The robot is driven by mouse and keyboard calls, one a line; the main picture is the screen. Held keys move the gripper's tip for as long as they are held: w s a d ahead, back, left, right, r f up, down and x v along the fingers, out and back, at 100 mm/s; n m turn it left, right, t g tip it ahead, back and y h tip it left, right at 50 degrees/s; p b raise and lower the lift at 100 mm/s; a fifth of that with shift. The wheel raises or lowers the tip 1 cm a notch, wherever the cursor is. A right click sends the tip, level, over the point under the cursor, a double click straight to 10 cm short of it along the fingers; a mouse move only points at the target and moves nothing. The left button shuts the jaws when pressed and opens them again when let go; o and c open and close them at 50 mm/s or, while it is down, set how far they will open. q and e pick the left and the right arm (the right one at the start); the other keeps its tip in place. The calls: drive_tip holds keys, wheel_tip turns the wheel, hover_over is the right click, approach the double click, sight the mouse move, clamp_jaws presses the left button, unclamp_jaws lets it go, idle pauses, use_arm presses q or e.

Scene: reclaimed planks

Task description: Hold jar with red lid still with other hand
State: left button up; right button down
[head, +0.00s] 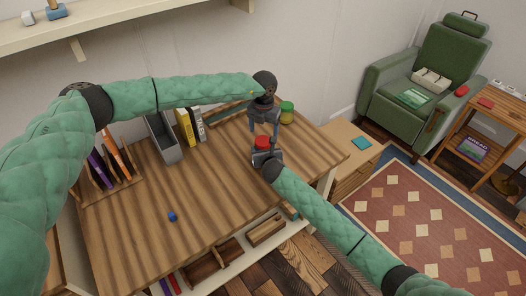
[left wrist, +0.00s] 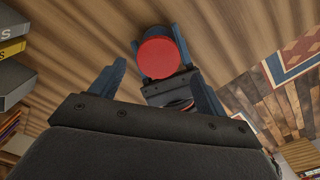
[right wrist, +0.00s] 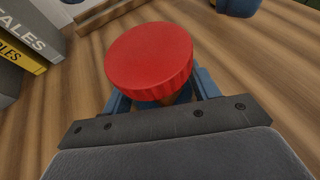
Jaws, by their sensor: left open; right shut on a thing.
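The jar with the red lid (head: 263,142) stands near the right end of the plank table, its body mostly hidden. My right gripper (head: 267,156) is shut on the jar, one finger on each side below the lid. The red lid (right wrist: 150,55) fills the middle of the right wrist view. My left gripper (head: 264,134) points down from above, open, with its fingers apart around the lid area. In the left wrist view the red lid (left wrist: 160,57) lies beyond the open fingers; I cannot tell whether they touch it.
A green-lidded jar (head: 287,113) stands just behind. A small blue object (head: 172,216) lies in front. The table's middle is clear.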

sight(263, 140)
use_arm(q)
drive_tip(key=shift+s+d+r+n, duration=0.1)
drive_tip(key=shift+d+r+n, duration=0.15)
drive_tip(key=shift+n, duration=0.3)
drive_tip(key=shift+s+d+r+n, duration=0.1)
drive_tip(key=shift+r+n, duration=0.1)
drive_tip(key=shift+n, duration=0.35)
drive_tip(key=shift+r+n, duration=0.35)
drive_tip(key=shift+n, duration=0.35)
drive_tip(key=shift+w+a+r+n, duration=0.15)
drive_tip(key=shift+r+n, duration=0.3)
drive_tip(key=shift+n, duration=0.65)
drive_tip(key=shift+w+a+r+n, duration=0.1)
drive_tip(key=shift+a+r+n, duration=0.3)
drive_tip(key=shift+n, duration=0.4)
drive_tip(key=shift+f, duration=0.15)
drive_tip(key=shift+f, duration=3.9)
